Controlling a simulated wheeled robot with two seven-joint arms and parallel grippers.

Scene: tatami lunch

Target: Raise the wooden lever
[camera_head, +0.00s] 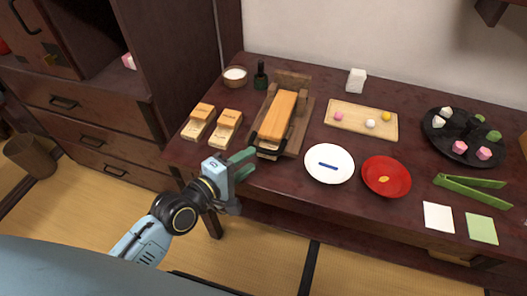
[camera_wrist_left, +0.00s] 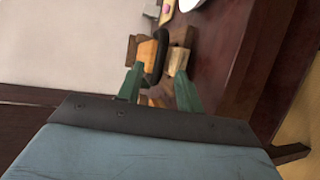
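The wooden lever (camera_head: 279,113) is a long light-brown wooden bar lying low along a darker wooden press (camera_head: 296,132) on the table. A dark curved handle (camera_head: 266,139) crosses its near end. My left gripper (camera_head: 248,162) is at the table's front edge, just short of the press's near end, and holds nothing. In the left wrist view its two green fingers (camera_wrist_left: 158,80) are spread apart. The lever (camera_wrist_left: 146,52) and the dark handle (camera_wrist_left: 160,58) show beyond the fingertips, with no clear contact. My right gripper is not in view.
Two small wooden blocks with labels (camera_head: 225,130) stand left of the press. A white plate (camera_head: 329,177) and a red plate (camera_head: 387,186) lie to its right. A bowl (camera_head: 235,75) and a dark bottle (camera_head: 261,75) stand behind. A cabinet (camera_head: 170,70) rises at the left.

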